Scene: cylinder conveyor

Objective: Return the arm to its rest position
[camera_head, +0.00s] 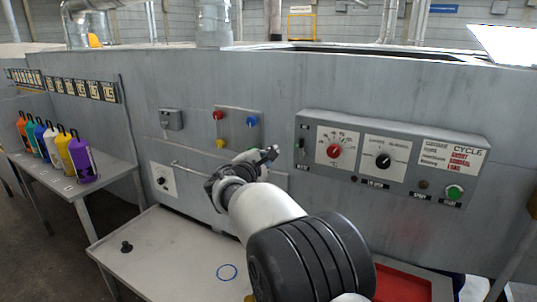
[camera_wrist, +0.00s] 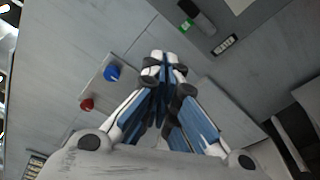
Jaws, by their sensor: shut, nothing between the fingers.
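My gripper (camera_head: 270,154) is raised in front of the grey machine wall (camera_head: 225,95), at the end of my white and black arm in the head view. Its fingers are together with nothing between them. In the wrist view the closed gripper (camera_wrist: 163,62) points toward the panel, with the blue button (camera_wrist: 111,73) and the red button (camera_wrist: 87,104) to its left. I cannot tell how far the fingertips are from the wall.
A control box (camera_head: 390,157) with knobs is right of my gripper. A metal handle (camera_head: 190,170) is left of it. Below are a light table (camera_head: 175,250) with a blue ring (camera_head: 227,272) and a red tray (camera_head: 402,285). Coloured bottles (camera_head: 82,160) stand on the left table.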

